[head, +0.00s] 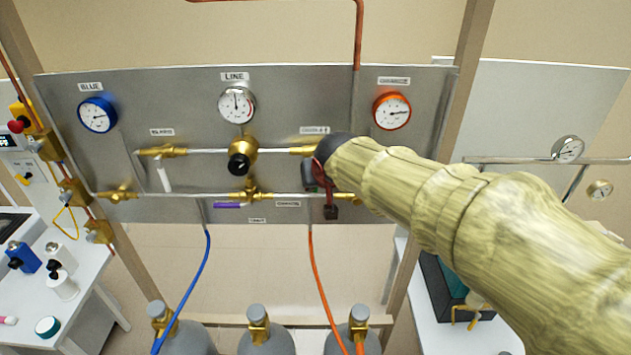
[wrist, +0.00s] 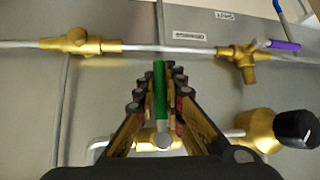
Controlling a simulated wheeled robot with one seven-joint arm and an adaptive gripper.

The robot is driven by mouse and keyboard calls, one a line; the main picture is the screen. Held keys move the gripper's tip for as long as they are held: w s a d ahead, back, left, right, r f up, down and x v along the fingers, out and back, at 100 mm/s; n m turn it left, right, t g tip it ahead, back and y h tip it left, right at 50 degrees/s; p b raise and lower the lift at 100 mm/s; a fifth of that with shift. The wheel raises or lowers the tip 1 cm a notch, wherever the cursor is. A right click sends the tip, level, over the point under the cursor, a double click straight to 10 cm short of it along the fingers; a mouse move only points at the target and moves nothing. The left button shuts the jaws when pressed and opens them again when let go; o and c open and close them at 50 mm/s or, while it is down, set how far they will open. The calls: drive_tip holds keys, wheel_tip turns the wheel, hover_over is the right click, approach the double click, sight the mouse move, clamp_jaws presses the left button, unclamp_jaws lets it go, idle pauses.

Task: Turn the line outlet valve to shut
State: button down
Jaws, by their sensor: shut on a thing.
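The line outlet valve is a brass body (head: 303,150) under the outlet label (head: 315,130), partly hidden by my gripper in the head view. In the wrist view its green handle (wrist: 160,90) lies between my fingers, and the brass body (wrist: 150,138) shows between the finger bases. The handle stands crosswise to the valve's pipe. My gripper (wrist: 160,72) is shut on the green handle, with a finger on each side. In the head view my gripper (head: 328,190) hangs in front of the panel and hides the handle.
The brass regulator with its black knob (head: 238,164) is left of the outlet valve. The bleed valve's white handle (head: 165,179) points down. A purple handle (head: 227,205) lies along the lower pipe (head: 170,194). An orange-rimmed gauge (head: 391,111) is above my arm.

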drive_tip(key=c, duration=1.9)
unclamp_jaws()
drive_tip(key=shift+a+f, duration=0.1)
drive_tip(key=v, duration=1.2)
drive_tip(key=s+d+f+n+g, duration=0.1)
drive_tip(key=s+d+f+g, duration=0.25)
drive_tip(key=s+f, duration=0.45)
drive_tip(key=shift+s+d+f+m+h, duration=0.3)
drive_tip(key=shift+s+d+f+m, duration=0.45)
drive_tip(key=shift+s+d, duration=1.85)
drive_tip(key=shift+s+d+f+m+h, duration=0.3)
drive_tip(key=shift+s+d+f, duration=0.75)
drive_tip(key=shift+s+d, duration=1.5)
drive_tip(key=shift+s+d+f+m+h, duration=0.3)
drive_tip(key=shift+s+d+f+m, duration=0.45)
drive_tip(key=shift+s+d, duration=1.85)
